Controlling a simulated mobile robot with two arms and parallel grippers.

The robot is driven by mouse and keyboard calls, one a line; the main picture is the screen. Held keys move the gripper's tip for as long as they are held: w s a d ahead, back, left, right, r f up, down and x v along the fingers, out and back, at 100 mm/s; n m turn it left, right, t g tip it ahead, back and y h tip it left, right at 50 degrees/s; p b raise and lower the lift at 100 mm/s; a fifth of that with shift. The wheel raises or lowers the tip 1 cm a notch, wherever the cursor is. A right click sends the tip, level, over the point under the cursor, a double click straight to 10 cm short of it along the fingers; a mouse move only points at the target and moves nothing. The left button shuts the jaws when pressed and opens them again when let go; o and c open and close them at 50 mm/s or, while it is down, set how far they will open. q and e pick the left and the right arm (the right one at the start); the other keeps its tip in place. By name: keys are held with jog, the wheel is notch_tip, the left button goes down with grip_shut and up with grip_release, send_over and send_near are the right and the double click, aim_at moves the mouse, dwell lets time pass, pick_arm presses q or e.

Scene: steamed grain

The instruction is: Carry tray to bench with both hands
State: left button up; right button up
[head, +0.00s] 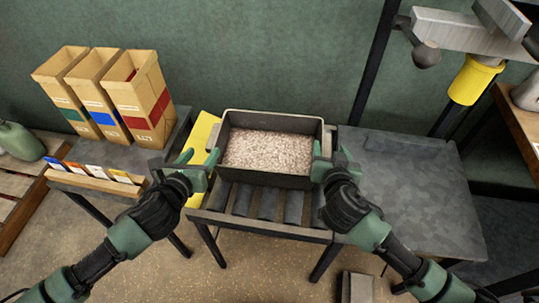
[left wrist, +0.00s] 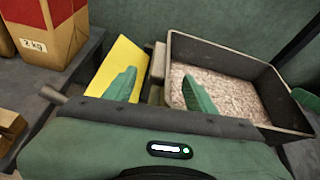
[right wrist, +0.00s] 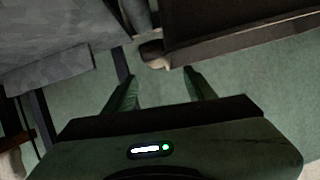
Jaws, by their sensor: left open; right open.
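A dark metal tray (head: 265,182) full of pale grain (head: 268,150) sits level on a roller stand (head: 265,205). My left gripper (head: 198,165) is open at the tray's left side. In the left wrist view, the tray's left handle (left wrist: 156,65) shows between the spread fingers (left wrist: 160,92), just beyond their tips. My right gripper (head: 331,162) is open at the tray's right side. In the right wrist view, its fingers (right wrist: 160,88) are spread with a handle end (right wrist: 153,53) just beyond them, near the tray wall (right wrist: 235,35). Contact with the handles cannot be told.
A grey bench-like table (head: 415,200) with a clear top adjoins the stand on the right. A yellow panel (head: 201,135) lies left of the tray. Paper bags (head: 140,95) and a card holder (head: 95,178) stand on the left table. A yellow cylinder (head: 470,82) hangs upper right.

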aim_at(211, 142)
pick_arm(q)
jog(key=x, duration=0.7)
jog(key=shift+w+d+f, duration=0.1)
jog(key=shift+w+f, duration=0.1)
jog(key=shift+w, duration=0.15)
pick_arm(e)
jog(key=x, duration=0.7)
jog(key=shift+w+f, duration=0.15)
jog(key=shift+w, duration=0.2)
pick_arm(q)
grip_shut()
pick_arm(e)
grip_shut()
pick_arm(q)
jog(key=shift+w+r, duration=0.1)
jog(key=shift+r, duration=0.2)
pick_arm(e)
jog(key=shift+w+r, duration=0.1)
jog(key=shift+r, duration=0.2)
